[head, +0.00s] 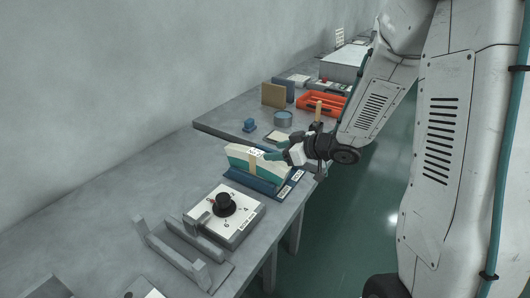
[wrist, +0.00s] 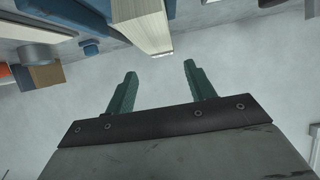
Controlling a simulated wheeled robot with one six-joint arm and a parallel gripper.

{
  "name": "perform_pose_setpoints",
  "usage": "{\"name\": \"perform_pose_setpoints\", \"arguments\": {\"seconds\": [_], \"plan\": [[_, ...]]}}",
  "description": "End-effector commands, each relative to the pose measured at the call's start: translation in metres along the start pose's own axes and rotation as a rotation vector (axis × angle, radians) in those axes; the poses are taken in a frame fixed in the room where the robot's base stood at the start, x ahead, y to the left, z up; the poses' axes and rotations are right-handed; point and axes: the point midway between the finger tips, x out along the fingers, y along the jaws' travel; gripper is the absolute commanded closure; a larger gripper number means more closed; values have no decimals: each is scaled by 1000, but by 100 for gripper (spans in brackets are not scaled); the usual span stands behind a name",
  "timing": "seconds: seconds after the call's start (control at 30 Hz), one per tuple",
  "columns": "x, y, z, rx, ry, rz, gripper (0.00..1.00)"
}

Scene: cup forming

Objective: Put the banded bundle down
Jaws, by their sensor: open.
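The banded bundle (head: 240,155) is a white and teal block of sheets with a tan band around its middle. It stands on edge on a blue tray (head: 262,186) with small labels on its front edge. My gripper (head: 275,153) is beside the bundle's right end in the head view. In the wrist view my gripper (wrist: 160,70) is open, with nothing between its teal fingers. There the end of the cream bundle (wrist: 145,25) lies just beyond the fingertips, apart from them. The head view does not show clearly whether a finger touches it.
A dial box (head: 240,222) with a black knob and a grey cradle (head: 178,250) stand nearer on the bench. Beyond are a blue-grey round tin (head: 283,119), a tan block (head: 273,95) and an orange tray (head: 322,103). Bare bench lies left of the bundle.

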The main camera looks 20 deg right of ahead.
Motion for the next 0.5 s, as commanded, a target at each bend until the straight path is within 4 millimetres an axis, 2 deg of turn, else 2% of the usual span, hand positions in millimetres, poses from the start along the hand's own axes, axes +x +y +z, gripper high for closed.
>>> {"name": "perform_pose_setpoints", "arguments": {"seconds": [0.03, 0.2, 0.37, 0.5], "plan": [[-10, 1, 0, 0, 1, 4, 46], [-28, 1, 0, 0, 0, 2, 46], [-34, 1, 0, -2, -3, 6, 46], [-39, 12, -10, -32, -49, 105, 46]]}}
